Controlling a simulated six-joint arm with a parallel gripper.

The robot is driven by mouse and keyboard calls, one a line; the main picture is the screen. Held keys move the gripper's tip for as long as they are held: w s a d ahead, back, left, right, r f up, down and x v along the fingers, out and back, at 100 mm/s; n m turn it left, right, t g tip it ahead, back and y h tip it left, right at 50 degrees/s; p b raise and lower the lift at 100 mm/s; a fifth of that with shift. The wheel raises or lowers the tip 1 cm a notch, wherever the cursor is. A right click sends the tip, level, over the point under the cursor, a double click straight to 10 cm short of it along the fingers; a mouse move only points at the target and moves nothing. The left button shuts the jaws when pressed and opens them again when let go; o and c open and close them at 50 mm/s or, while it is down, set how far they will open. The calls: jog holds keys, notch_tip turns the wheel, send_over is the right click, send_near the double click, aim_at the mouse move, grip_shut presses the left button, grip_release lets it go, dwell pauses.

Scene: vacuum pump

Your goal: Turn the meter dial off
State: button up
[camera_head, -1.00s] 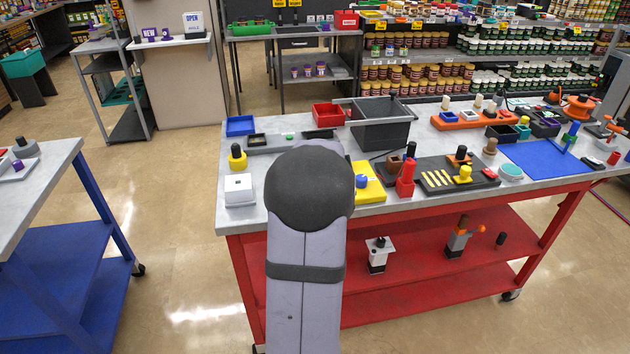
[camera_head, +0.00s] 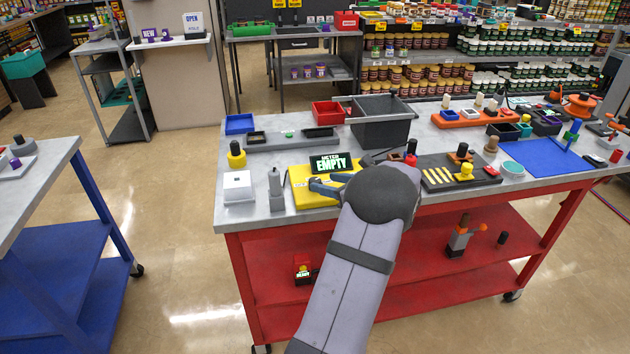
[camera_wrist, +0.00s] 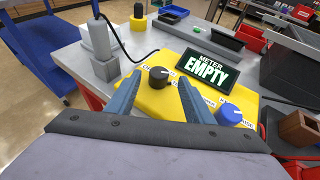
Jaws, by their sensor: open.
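The meter is a yellow box (camera_head: 302,184) near the table's front edge, with a black display (camera_head: 330,163) reading "METER EMPTY". In the wrist view the yellow box (camera_wrist: 150,104) carries a black dial (camera_wrist: 159,76) and a blue knob (camera_wrist: 228,114), with small labels too blurred to read surely. My gripper (camera_head: 322,181) has its blue fingers spread over the box. In the wrist view my gripper (camera_wrist: 160,80) is open, with one finger on each side of the black dial. I cannot tell whether the fingers touch it. The blue knob is outside the right finger.
A grey post-like fixture (camera_head: 275,188) with a cable stands left of the meter, beside a white box (camera_head: 238,187). A dark grey bin (camera_head: 381,123) is behind. A black tray (camera_head: 440,172) with a yellow knob is at right. Bare table shows around the fixture.

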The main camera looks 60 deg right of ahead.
aim_at(316, 181)
jog(key=shift+p+x, duration=0.75)
jog(key=shift+x, duration=2.4)
jog(key=c, duration=1.1)
